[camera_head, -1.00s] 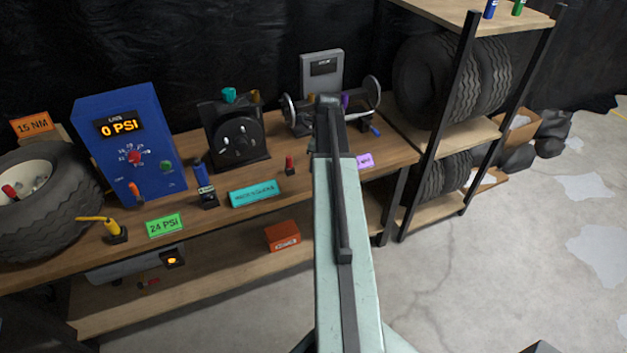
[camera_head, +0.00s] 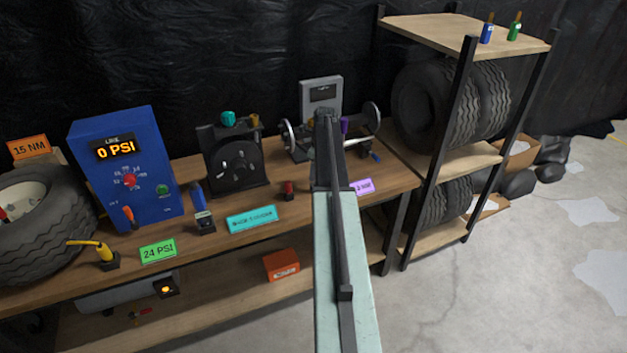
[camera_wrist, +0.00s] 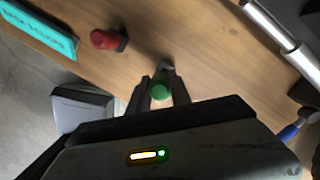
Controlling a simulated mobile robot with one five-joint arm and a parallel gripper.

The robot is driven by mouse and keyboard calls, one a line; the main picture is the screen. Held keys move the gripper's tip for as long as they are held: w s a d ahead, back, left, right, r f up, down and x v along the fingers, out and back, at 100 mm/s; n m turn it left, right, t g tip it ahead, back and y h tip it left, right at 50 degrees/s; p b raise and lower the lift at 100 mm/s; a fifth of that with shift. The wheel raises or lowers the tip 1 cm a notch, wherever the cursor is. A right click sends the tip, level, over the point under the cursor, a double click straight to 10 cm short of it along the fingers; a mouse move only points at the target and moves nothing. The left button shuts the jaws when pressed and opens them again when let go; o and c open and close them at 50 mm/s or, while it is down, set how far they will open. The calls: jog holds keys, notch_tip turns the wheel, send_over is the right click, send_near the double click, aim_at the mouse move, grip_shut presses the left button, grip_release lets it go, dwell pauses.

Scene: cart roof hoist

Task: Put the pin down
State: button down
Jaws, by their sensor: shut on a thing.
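A pin with a round green head (camera_wrist: 160,90) is between the two fingers of my gripper (camera_wrist: 162,92) in the wrist view. The gripper is shut on it, over the wooden bench top (camera_wrist: 200,50). A grey part shows just beyond the green head. I cannot tell whether the pin's far end touches the bench. In the head view my arm hides the gripper and the pin.
A red-topped piece (camera_wrist: 108,40) stands nearby on the bench, also in the head view (camera_head: 289,190). A teal label (camera_head: 252,219) lies left of it. A balancer-like device with metal shafts (camera_head: 320,95) stands behind my arm. A tyre rack (camera_head: 440,130) is at right.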

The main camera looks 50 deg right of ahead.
jog(key=shift+w+d, duration=0.2)
notch_tip(320, 180, down, 4)
jog(key=b, duration=0.4)
jog(key=shift+w+d, duration=0.1)
jog(key=shift+r, duration=0.25)
jog(key=shift+f, duration=0.2)
jog(key=c, duration=1.2)
grip_release()
jog(key=shift+r, duration=0.15)
jog(key=r+p, duration=0.4)
jog(key=s+r+p, duration=0.1)
jog(key=r+p, duration=0.7)
jog(key=shift+s+d, duration=0.35)
